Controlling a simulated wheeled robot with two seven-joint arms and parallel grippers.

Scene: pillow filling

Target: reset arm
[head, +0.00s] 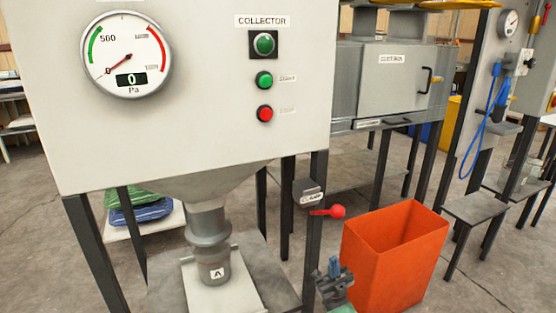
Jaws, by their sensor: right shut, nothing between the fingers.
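My right gripper (333,275) shows at the bottom of the head view, low beside the collector's right front leg and left of the orange bin. It is shut and holds nothing. My left gripper is not in view. The collector cabinet (210,145) fills the left and middle, with a pressure gauge (127,55) reading 0 Pa. A green button (264,80) and a red button (265,114) sit on its front. A red-knobbed lever (336,211) sticks out at the right leg, above and apart from my gripper.
The open orange bin (395,260) stands close right of my gripper. Under the collector, a spout labelled A (212,255) meets a white board. Folded green and blue cloths (140,210) lie behind. A grey cabinet (395,80) and a blue hose (472,140) are farther right.

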